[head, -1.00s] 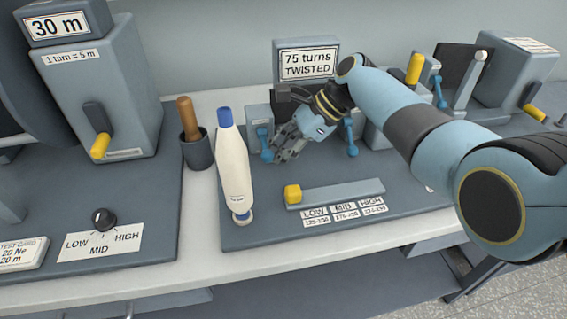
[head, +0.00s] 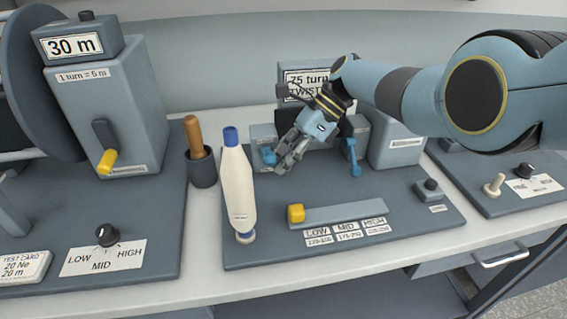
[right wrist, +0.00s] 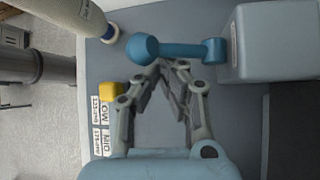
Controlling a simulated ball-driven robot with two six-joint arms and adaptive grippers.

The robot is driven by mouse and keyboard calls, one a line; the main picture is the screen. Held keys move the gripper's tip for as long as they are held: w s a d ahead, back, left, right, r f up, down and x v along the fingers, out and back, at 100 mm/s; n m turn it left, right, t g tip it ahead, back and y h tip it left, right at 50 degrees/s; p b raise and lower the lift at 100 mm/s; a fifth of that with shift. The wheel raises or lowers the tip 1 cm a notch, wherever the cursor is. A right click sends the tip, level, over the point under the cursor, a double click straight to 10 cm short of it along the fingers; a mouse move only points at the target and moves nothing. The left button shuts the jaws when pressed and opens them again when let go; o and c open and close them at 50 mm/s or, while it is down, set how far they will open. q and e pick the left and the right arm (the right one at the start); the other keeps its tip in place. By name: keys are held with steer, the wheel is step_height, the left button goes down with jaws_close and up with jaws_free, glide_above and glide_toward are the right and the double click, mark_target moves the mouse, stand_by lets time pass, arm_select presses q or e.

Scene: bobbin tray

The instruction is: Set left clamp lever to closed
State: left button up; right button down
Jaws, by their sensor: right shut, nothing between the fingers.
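In the right wrist view the lever (right wrist: 180,48) runs out from the grey block and ends in a round knob. My right gripper (head: 281,168) is shut and empty, its fingertips close beside the lever. In the right wrist view the fingertips (right wrist: 165,66) lie at the lever near its knob; I cannot tell whether they touch. A second blue lever (head: 354,160) hangs down on the right. My left gripper is not in view.
The white bobbin (head: 238,190) with a blue top stands left of the gripper. A slider with a yellow knob (head: 296,213) lies in front. A cup (head: 202,170) with a wooden handle stands at the left. The plate between the levers and slider is clear.

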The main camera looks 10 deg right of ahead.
steer(key=shift+w+r+p, duration=0.2)
steer(key=shift+r+p, duration=0.2)
steer(key=shift+r, duration=0.2)
steer(key=shift+w+r, duration=0.2)
steer(key=shift+r, duration=0.05)
stand_by(0.3)
